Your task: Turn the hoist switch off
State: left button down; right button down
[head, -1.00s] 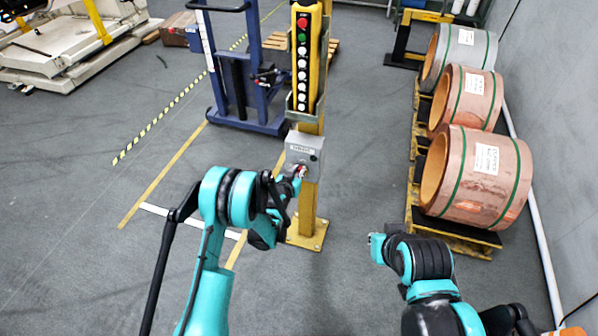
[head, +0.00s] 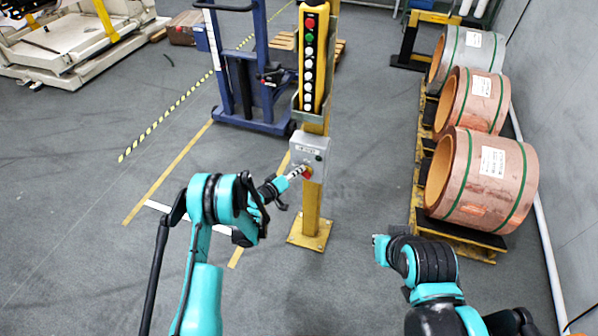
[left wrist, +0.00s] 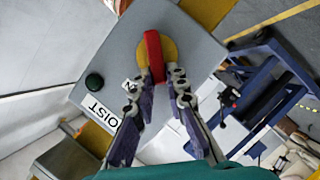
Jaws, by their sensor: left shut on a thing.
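The hoist switch is a red handle (left wrist: 154,55) on a yellow disc (left wrist: 171,50), on the face of a grey box (head: 309,150). The box is fixed to a yellow post (head: 312,205). My left gripper (head: 301,171) reaches the switch from the left. In the left wrist view my left gripper (left wrist: 156,82) has a finger on each side of the handle's near end and is shut on it. Part of a small label beside the handle is hidden by a finger. My right arm is at lower right in the head view; its fingers do not show.
A blue lifter (head: 240,75) stands behind left. Copper coils (head: 480,180) lie on pallets at right. Grey floor is open at left.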

aim_at(302, 151)
pick_arm(q)
jog(key=shift+w+a+f+n+t+h, duration=0.1)
jog(key=shift+f+n+t+h, duration=0.2)
jog(key=shift+n, duration=0.55)
jog(key=shift+a+f+n+t+h, duration=0.1)
jog(key=shift+f+n+h, duration=0.25)
jog(key=shift+n, duration=0.55)
jog(key=shift+w+a+f+n+t+h, duration=0.1)
jog(key=shift+f+n+t+h, duration=0.1)
jog(key=shift+n+h, duration=0.45)
jog(key=shift+n, duration=0.3)
jog(key=c, duration=1.5)
grip_release()
jog(key=shift+c, duration=0.2)
notch_tip(302, 151, up, 10)
